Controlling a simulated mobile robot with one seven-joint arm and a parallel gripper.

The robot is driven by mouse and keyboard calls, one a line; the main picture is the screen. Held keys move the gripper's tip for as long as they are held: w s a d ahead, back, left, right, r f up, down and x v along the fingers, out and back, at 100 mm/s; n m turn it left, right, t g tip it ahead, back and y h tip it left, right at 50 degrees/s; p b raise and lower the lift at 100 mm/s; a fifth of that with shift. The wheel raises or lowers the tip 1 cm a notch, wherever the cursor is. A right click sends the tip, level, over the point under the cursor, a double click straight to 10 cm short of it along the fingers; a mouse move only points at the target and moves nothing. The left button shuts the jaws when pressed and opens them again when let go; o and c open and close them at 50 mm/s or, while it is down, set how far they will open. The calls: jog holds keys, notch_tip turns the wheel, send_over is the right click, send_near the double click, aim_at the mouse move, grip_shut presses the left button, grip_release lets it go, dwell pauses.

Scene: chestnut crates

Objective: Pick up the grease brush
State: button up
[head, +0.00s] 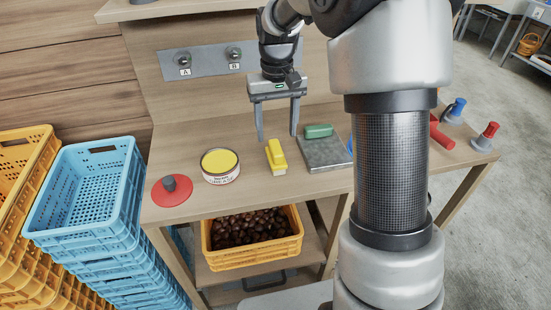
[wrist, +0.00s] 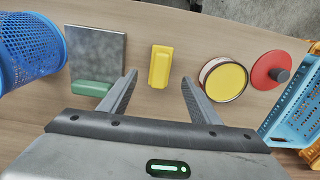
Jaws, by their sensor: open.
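A yellow block-shaped piece (head: 276,157) with a raised grip lies on the workbench; it looks like the grease brush, though no label confirms this. It also shows in the wrist view (wrist: 160,66), ahead of and between my fingers. My gripper (head: 277,137) is open and empty, pointing down above the bench just behind the yellow piece. Its two fingers also show in the wrist view (wrist: 158,77), one on each side, apart from the piece. A similar green piece (head: 318,131) lies on a grey metal plate (head: 325,155) to the right.
A tin with a yellow top (head: 220,165) and a red disc with a dark knob (head: 172,190) stand left. A blue mesh holder (wrist: 30,50) shows in the wrist view. A yellow crate (head: 252,255) of chestnuts sits below; blue crates (head: 85,195) are stacked left.

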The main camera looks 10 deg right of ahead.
aim_at(276, 146)
notch_tip(276, 146, down, 8)
jog(key=shift+w+r+b, duration=0.15)
jog(key=shift+b, duration=0.5)
jog(key=shift+r, duration=0.1)
jog(key=c, duration=1.2)
notch_tip(276, 146, up, 10)
jog(key=shift+p, duration=0.95)
jog(key=o, duration=0.4)
jog(key=shift+c, duration=1.1)
